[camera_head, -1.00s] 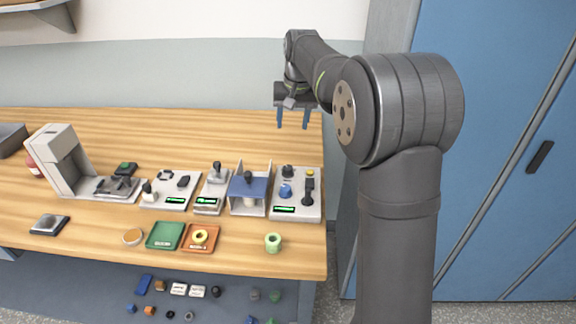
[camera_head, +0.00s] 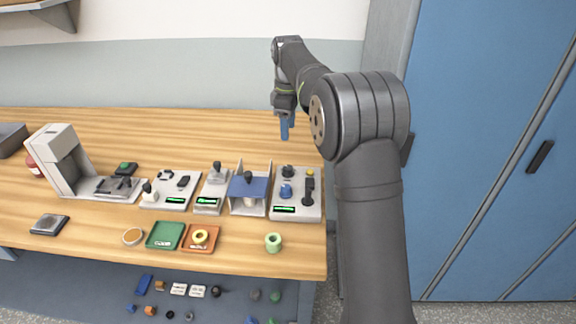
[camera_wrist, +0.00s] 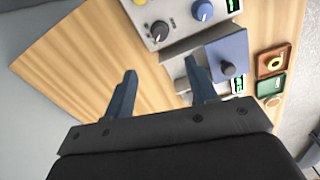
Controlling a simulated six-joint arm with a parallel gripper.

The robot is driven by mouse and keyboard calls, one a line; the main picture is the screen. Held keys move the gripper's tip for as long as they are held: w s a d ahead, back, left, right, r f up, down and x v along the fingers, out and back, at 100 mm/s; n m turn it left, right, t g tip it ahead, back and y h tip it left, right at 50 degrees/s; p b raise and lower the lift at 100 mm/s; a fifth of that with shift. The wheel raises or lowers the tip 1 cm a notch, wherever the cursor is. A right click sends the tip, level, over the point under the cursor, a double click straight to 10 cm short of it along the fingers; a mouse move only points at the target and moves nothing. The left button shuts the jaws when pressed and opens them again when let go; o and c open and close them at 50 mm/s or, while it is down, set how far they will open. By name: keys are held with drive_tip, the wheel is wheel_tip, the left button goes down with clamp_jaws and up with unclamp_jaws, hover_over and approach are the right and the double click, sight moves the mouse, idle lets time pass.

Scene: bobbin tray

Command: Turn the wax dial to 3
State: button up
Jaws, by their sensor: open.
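A grey control box (camera_head: 309,212) stands at the right end of the bench. It carries a black dial (camera_head: 288,171), a blue dial (camera_head: 286,190), a yellow button, a black lever and a green-lit display (camera_head: 284,209). I cannot read which dial is the wax dial, nor its setting. In the wrist view the black dial (camera_wrist: 159,30) and blue dial (camera_wrist: 203,11) show at the top, beyond the fingers. My gripper (camera_head: 286,131) is open and empty, up in the air behind the box. Its two blue-grey fingers (camera_wrist: 160,82) show apart in the wrist view, touching nothing.
A blue-topped stand (camera_head: 249,185) is just left of the box, with more small devices further left. A green ring-shaped bobbin (camera_head: 273,242) stands in front. Green (camera_head: 165,236) and orange (camera_head: 201,238) trays lie to its left. The bench behind the box is clear.

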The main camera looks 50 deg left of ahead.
sight(288, 167)
wheel_tip(288, 167, down, 15)
drive_tip(key=shift+r, duration=0.15)
drive_tip(key=c, duration=1)
